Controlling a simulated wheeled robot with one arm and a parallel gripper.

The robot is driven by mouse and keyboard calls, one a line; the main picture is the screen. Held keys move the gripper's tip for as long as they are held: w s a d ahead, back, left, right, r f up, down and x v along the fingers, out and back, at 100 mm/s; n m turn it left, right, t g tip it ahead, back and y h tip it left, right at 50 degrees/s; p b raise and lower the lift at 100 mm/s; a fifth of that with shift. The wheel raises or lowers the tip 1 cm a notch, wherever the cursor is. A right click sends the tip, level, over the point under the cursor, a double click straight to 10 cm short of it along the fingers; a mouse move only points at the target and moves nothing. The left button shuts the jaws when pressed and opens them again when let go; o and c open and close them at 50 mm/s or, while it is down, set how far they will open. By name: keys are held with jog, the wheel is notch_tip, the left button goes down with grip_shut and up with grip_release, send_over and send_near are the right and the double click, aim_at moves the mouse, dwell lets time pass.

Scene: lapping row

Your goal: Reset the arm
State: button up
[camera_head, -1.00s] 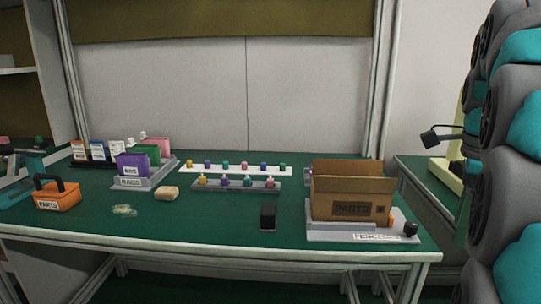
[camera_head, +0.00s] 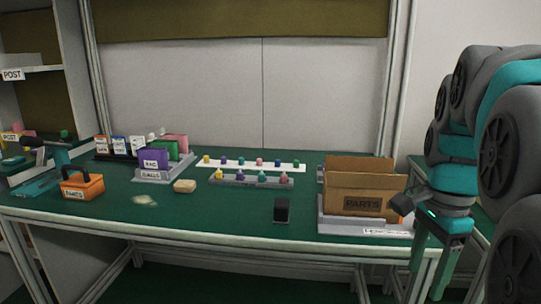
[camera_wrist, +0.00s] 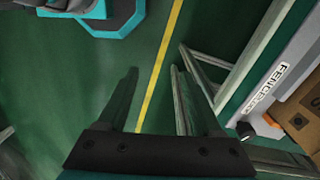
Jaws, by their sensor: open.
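My arm folds down at the right side of the head view. My gripper (camera_head: 428,278) points downward there, in front of the bench's right end, with its green fingers apart.
The green bench (camera_head: 235,222) carries a cardboard parts box (camera_head: 345,203) on a grey fence tray near my gripper. A dark block (camera_head: 281,211), a tan block (camera_head: 185,186) and an orange toolbox (camera_head: 82,187) stand farther left. Bench legs (camera_wrist: 190,105) are close in the wrist view.

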jog(key=s+a+f+n+g, duration=0.1)
jog(key=s+a+f+n, duration=1.3)
jog(key=f+n, duration=0.3)
jog(key=shift+s+n, duration=0.3)
jog(key=shift+n, duration=0.3)
jog(key=shift+a, duration=0.1)
